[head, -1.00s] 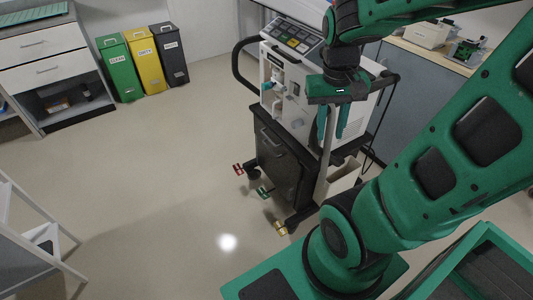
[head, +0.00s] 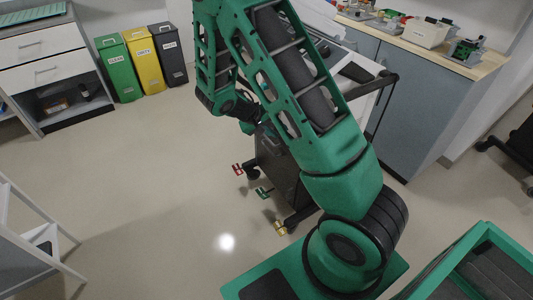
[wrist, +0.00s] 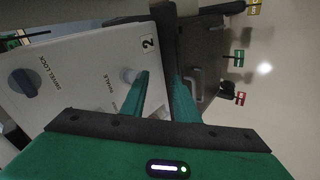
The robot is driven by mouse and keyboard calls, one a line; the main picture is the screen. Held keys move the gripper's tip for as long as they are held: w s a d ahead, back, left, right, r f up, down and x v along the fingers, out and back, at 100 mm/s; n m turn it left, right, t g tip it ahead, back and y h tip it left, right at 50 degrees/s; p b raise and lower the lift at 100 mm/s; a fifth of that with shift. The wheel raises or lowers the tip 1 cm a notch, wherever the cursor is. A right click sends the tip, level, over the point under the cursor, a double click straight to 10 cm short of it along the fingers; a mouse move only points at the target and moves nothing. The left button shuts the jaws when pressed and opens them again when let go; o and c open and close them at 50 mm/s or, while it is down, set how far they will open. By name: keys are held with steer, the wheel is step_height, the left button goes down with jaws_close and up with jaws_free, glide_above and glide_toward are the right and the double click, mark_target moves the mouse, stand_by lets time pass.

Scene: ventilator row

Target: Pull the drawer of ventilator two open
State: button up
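The ventilator's white panel (wrist: 85,75) fills the left of the wrist view, with a "2" label, a dark swivel lock knob and a pale port. Beside it is the dark drawer front (wrist: 211,50) with a grey bar handle (wrist: 195,84). My gripper (wrist: 160,78) is open, its two green fingers apart with nothing seen held between them. The fingers point at the border of panel and drawer front, with the handle just right of the right finger. In the head view my arm hides most of the ventilator and the handle; part of the dark cart (head: 276,165) shows.
Red (head: 237,169), green (head: 263,192) and yellow (head: 281,228) pedals stand out near the cart's base. Floor to the cart's left is clear. Green, yellow and dark bins (head: 143,62) stand at the back left. A grey counter (head: 425,100) is behind right.

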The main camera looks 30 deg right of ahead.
steer(key=w+a+f+n+t+h, duration=0.1)
steer(key=w+f+n+t, duration=0.15)
steer(key=f, duration=0.55)
steer(key=w+a+f+n+t+h, duration=0.15)
steer(key=f+n+t, duration=0.25)
steer(key=f, duration=0.4)
steer(key=w+a+f+n+t+h, duration=0.1)
steer(key=w+f+n+t+h, duration=0.15)
steer(key=f, duration=0.55)
steer(key=x, duration=1)
steer(key=shift+w+a+n+y, duration=0.25)
steer(key=shift+w+n+y, duration=0.05)
steer(key=shift+w, duration=0.1)
jaws_close()
